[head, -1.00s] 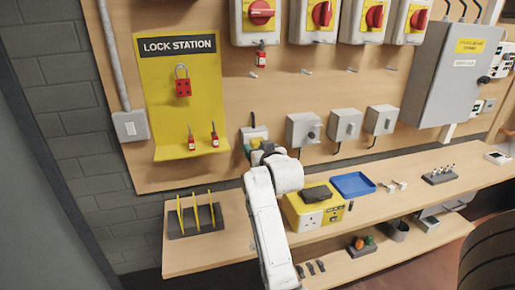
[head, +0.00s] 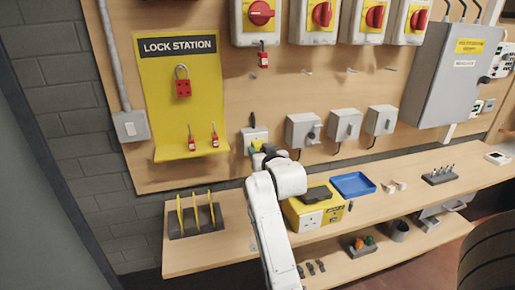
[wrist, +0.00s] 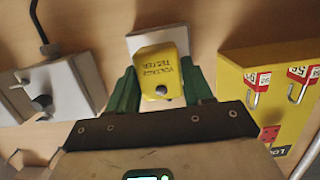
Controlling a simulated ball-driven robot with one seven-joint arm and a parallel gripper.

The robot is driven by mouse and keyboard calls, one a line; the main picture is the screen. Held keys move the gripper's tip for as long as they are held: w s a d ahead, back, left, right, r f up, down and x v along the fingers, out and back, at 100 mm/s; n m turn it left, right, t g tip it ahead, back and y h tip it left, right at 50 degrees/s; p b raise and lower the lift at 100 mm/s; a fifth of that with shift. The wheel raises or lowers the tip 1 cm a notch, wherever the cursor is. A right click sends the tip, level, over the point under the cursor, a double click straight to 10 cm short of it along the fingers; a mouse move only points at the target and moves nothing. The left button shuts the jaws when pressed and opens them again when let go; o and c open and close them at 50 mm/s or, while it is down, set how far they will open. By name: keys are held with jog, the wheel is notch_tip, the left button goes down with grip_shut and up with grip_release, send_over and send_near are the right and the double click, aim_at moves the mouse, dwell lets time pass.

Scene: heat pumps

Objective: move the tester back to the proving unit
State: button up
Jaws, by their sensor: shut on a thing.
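The yellow voltage tester (wrist: 162,78) shows in the wrist view, upside down, between the two green fingers of my gripper (wrist: 161,88). My gripper is shut on it. In the head view my gripper (head: 262,158) is in front of the panel, just below a small grey box (head: 255,134), and the tester is mostly hidden there. A yellow unit with white socket faces (head: 311,217) stands on the bench to the right of my arm and looks like the proving unit. A dark flat object (head: 319,193) lies on its top.
A blue tray (head: 353,185) lies to the right of the yellow unit. A rack with yellow dividers (head: 196,221) stands at the left of the bench. The yellow lock station (head: 182,95) and several grey isolator boxes (head: 345,125) are on the panel.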

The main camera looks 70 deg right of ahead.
jog(key=shift+f+v, duration=0.15)
jog(key=shift+v, duration=0.75)
jog(key=shift+f+v, duration=0.2)
jog(key=shift+v, duration=0.75)
jog(key=shift+f+v, duration=0.15)
jog(key=shift+v, duration=0.75)
